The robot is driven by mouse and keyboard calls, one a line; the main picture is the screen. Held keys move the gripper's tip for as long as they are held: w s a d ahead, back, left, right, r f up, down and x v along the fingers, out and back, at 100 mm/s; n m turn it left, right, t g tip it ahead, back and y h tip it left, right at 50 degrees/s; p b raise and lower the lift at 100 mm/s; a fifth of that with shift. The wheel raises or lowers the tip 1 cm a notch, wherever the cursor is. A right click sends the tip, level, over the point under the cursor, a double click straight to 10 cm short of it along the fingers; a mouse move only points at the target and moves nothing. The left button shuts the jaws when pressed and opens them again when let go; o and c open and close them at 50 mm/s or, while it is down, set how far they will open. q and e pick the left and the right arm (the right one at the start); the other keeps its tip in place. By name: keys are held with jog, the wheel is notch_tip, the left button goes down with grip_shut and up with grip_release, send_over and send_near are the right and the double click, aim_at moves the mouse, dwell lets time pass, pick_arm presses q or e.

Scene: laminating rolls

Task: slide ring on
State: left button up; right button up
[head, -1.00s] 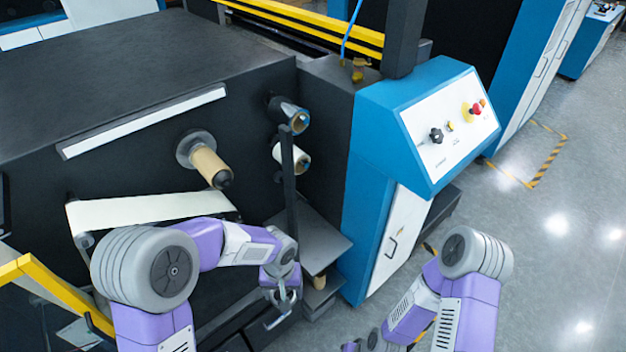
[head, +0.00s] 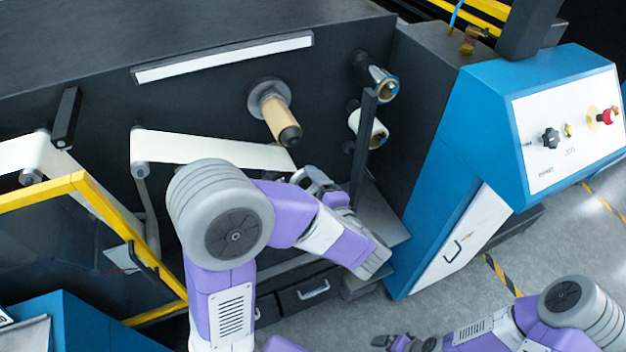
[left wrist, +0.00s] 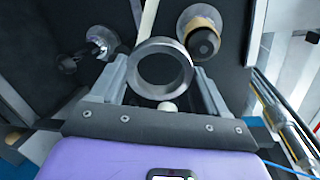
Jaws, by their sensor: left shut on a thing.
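My left gripper (head: 314,180) is shut on a grey metal ring (left wrist: 134,68), which sits between its two fingers (left wrist: 161,75) in the left wrist view. In the head view the ring (head: 322,174) is small and partly hidden by the gripper. The spindle with a tan core and dark end (head: 277,118) sticks out of the black machine face, above and left of the gripper. It also shows in the left wrist view (left wrist: 203,38), beyond the ring and to its right; the ring is apart from it. My right gripper (head: 392,342) is low at the bottom edge, its jaws unclear.
Two more rollers (head: 384,84) (head: 371,128) and a dark upright post (head: 363,140) stand right of the spindle. A white web (head: 215,150) runs below left of it. A blue control cabinet (head: 490,140) is at the right, a yellow frame (head: 40,195) at the left.

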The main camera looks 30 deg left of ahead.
aim_at(293, 142)
pick_arm(q)
notch_tip(293, 142, up, 5)
jog(key=m+t, duration=0.1)
jog(key=t, duration=0.2)
jog(key=shift+y, duration=0.4)
jog(key=shift+w+d+p+x, duration=0.1)
jog(key=shift+p+x, duration=0.3)
jog(key=shift+x, duration=1.4)
jog(key=shift+w+d+p+x, duration=0.15)
jog(key=shift+p+x, duration=0.25)
jog(key=shift+x, duration=1.35)
jog(key=shift+p+x, duration=0.55)
jog(key=shift+x, duration=1.1)
jog(key=shift+s+r, duration=0.1)
jog(key=shift+s, duration=0.05)
jog(key=shift+b, duration=0.35)
jog(key=shift+d, duration=0.1)
jog(key=shift+s, duration=0.1)
jog(key=o, duration=1.1)
jog(key=shift+d, duration=0.15)
